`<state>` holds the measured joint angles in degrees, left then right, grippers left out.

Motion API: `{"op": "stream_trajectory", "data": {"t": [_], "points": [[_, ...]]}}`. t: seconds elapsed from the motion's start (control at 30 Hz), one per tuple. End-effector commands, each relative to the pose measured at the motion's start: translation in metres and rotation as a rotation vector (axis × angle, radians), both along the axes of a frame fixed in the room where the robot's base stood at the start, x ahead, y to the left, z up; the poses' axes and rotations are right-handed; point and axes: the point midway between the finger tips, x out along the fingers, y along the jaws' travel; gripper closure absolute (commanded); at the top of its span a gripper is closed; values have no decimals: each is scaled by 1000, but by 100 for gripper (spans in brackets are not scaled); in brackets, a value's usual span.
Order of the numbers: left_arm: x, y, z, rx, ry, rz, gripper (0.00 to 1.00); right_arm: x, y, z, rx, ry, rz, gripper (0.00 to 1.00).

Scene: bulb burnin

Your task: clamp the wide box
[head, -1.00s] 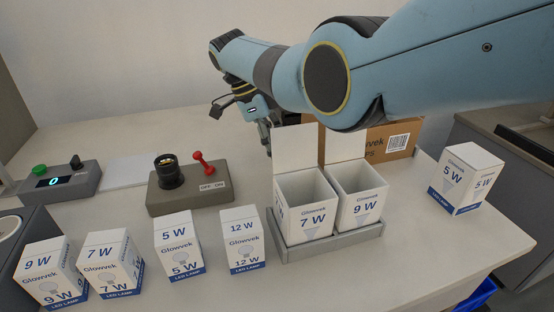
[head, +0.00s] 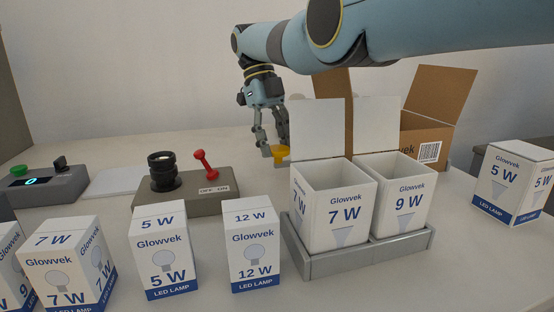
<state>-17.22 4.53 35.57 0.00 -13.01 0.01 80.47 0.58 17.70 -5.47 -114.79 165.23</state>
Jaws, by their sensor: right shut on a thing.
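My right gripper (head: 271,142) hangs down behind the lamp boxes, left of the brown cardboard box. Its fingers are shut on a small grey piece with a yellow part (head: 281,153); I cannot tell exactly what it is. The wide box looks to be the brown cardboard box (head: 410,125) at the back, with its flaps standing open. White boxes in front hide much of it. The gripper is apart from its visible walls. My left gripper is not in view.
Two open white boxes, 7 W (head: 344,208) and 9 W (head: 405,195), stand in a grey tray (head: 365,254). Several closed lamp boxes line the front. A socket block with a red lever (head: 205,165) is at left. A 5 W box (head: 512,183) is at right.

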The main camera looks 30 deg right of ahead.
Motion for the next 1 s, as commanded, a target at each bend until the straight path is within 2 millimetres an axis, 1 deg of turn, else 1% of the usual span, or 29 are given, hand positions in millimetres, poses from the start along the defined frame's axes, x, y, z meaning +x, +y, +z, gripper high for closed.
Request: {"op": "stream_trajectory", "data": {"t": [0.03, 0.2, 0.27, 0.4, 0.57, 0.6, 0.77, 1.0], "points": [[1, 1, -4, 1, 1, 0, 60, 1, 0, -3, 0, 0, -10, 100], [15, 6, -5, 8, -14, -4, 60, 2, 0, -1, 2, 0, -30, 100], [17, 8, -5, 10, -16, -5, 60, 2, 0, -1, 1, 0, -33, 100], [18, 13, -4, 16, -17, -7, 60, 2, -1, 0, 0, -1, -34, 100], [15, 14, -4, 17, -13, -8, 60, 2, -1, 0, 0, -1, -35, 100], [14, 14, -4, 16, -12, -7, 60, 2, -1, 0, 0, -1, -35, 53], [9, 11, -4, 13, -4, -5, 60, 2, -1, 0, 0, -1, -34, 32], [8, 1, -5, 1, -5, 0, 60, 2, -1, 0, 1, 0, -33, 32]]}}
